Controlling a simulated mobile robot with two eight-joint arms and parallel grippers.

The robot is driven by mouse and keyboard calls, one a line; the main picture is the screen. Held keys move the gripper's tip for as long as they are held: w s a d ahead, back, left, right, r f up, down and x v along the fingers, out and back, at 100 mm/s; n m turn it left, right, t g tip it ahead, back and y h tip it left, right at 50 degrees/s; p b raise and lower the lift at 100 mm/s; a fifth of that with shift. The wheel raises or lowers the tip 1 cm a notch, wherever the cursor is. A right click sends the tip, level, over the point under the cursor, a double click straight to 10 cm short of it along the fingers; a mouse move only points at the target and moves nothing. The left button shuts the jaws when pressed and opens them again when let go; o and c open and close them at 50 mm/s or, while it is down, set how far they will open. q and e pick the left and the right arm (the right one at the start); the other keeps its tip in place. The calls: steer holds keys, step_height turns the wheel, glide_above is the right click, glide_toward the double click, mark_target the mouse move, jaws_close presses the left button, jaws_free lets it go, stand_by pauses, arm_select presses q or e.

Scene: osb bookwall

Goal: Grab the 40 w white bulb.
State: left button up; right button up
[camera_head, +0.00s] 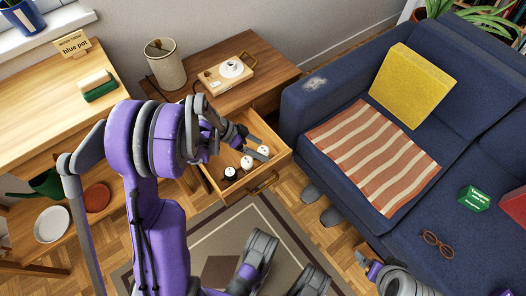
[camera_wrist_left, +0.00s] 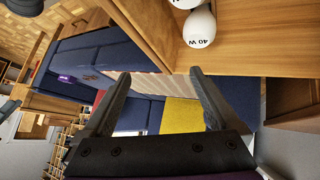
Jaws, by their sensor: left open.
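The white bulb marked "40 W" (camera_wrist_left: 200,30) shows at the top of the left wrist view, with part of another white bulb (camera_wrist_left: 186,3) beside it. In the head view several white bulbs (camera_head: 230,173) lie in the open wooden drawer (camera_head: 272,180); their labels are too small to read there. My left gripper (camera_head: 250,143) is over the drawer, close to the bulbs. In the left wrist view its two fingers (camera_wrist_left: 160,75) are spread with nothing between them, and the 40 W bulb is outside them. My right gripper (camera_head: 365,262) is at the lower right, its jaws unclear.
The wooden cabinet (camera_head: 275,75) carries a canister (camera_head: 165,64) and a small tray with a white cup (camera_head: 231,68). The blue sofa (camera_head: 310,95) stands close to the drawer's right, with a striped blanket (camera_head: 372,157) and yellow cushion (camera_head: 410,85). A wooden desk (camera_head: 35,110) is left.

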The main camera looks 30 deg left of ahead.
mark_target(259, 149)
arm_select(q)
steer(key=a+f+m+t+h+p, duration=0.1)
steer(key=a+f+m+t+h, duration=0.2)
steer(key=a, duration=0.4)
steer(key=shift+m+g, duration=0.3)
steer(key=w+d+f, duration=0.1)
steer(key=f, duration=0.1)
steer(key=w+d+f+b, duration=0.1)
steer(key=d, duration=0.1)
steer(key=w+d+f+b, duration=0.1)
steer(key=w+d+f, duration=0.1)
steer(key=shift+f, duration=0.3)
steer(key=shift+c, duration=0.2)
steer(key=c, duration=1.4)
